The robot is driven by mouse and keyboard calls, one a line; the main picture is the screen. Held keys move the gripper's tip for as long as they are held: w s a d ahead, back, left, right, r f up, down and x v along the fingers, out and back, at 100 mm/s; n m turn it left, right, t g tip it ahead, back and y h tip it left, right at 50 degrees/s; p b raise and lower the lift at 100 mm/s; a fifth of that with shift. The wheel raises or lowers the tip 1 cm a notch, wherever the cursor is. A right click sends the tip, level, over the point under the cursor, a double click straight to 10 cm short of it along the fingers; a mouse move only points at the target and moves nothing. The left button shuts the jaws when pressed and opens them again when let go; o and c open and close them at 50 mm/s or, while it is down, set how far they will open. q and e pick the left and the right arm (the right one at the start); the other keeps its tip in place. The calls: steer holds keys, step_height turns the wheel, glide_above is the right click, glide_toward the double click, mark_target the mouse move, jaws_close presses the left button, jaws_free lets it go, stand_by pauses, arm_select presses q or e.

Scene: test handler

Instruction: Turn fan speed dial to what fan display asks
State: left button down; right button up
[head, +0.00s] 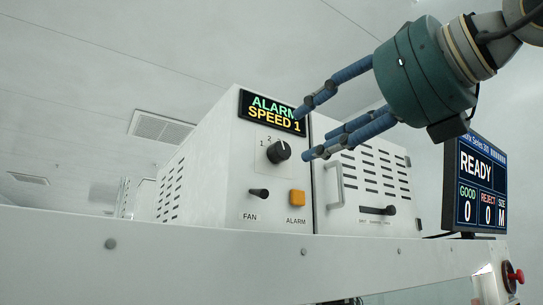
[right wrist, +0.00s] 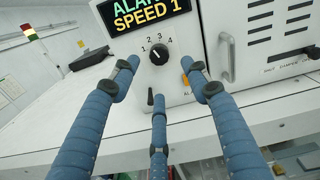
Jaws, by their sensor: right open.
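The fan speed dial (head: 278,151) is a round black knob on the front of a white box, with numbers 1 to 4 around it. It shows in the right wrist view (right wrist: 159,54), where its small pointer mark is too small to read surely. The fan display (head: 271,111) above it reads "ALARM SPEED 1"; in the right wrist view the display (right wrist: 146,12) is cut off at the top. My right gripper (head: 306,128) has blue fingers spread open and empty, in front of the dial and apart from it. The fingers (right wrist: 160,78) frame the dial from below. My left gripper is out of view.
Below the dial are a black FAN switch (head: 259,193) and an orange ALARM button (head: 297,198). To the right are a vented panel with a handle (head: 335,186) and a black damper lever (head: 377,210). A READY screen (head: 482,185) and red knob (head: 515,274) stand farther right.

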mark_target(284, 149)
steer(key=p+x, duration=0.2)
steer(key=x, duration=0.2)
steer(key=shift+w+r+p, duration=0.15)
steer(key=shift+r+p, duration=0.2)
steer(key=shift+p, duration=0.05)
steer(key=x, duration=0.2)
steer(key=p+x, duration=0.1)
steer(key=shift+w+a+f, duration=0.2)
steer(key=shift+w+a, duration=0.05)
steer(key=shift+a, duration=0.05)
steer(key=shift+w+a, duration=0.3)
steer(key=shift+d, duration=0.1)
steer(key=shift+s+d, duration=0.1)
steer(key=shift+s, duration=0.05)
steer(key=shift+c, duration=1.3)
steer(key=c, duration=0.8)
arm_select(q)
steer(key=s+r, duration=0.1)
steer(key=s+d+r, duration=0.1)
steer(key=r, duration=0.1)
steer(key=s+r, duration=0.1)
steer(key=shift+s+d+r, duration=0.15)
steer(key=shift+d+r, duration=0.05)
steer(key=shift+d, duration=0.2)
arm_select(e)
steer(key=shift+c, duration=0.6)
